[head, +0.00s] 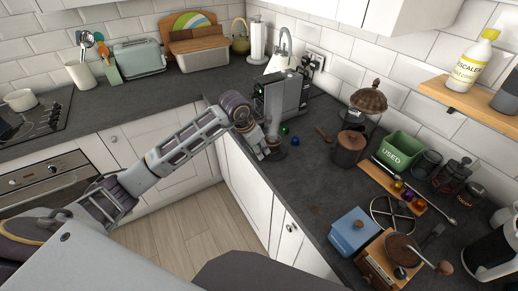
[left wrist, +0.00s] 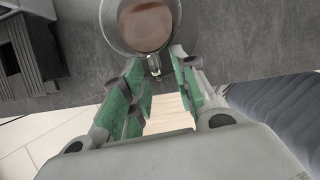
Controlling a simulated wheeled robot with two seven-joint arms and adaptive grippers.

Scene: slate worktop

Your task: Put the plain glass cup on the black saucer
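The glass cup (left wrist: 147,25) holds brown liquid and stands upright on the worktop, seen from above in the left wrist view. Its handle (left wrist: 155,66) points toward my left gripper (left wrist: 166,68). The two green-padded fingers are apart, with the handle at the opening between their tips; I see no clear grip on it. In the head view my left gripper (head: 268,152) is beside the cup (head: 277,151), at the worktop's front edge, and partly hides it. I cannot pick out a black saucer with certainty. My right gripper is not in view.
A coffee machine (head: 283,97) stands just behind the cup. Green (head: 285,130) and blue (head: 296,141) capsules lie nearby. Some worktop at centre is clear.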

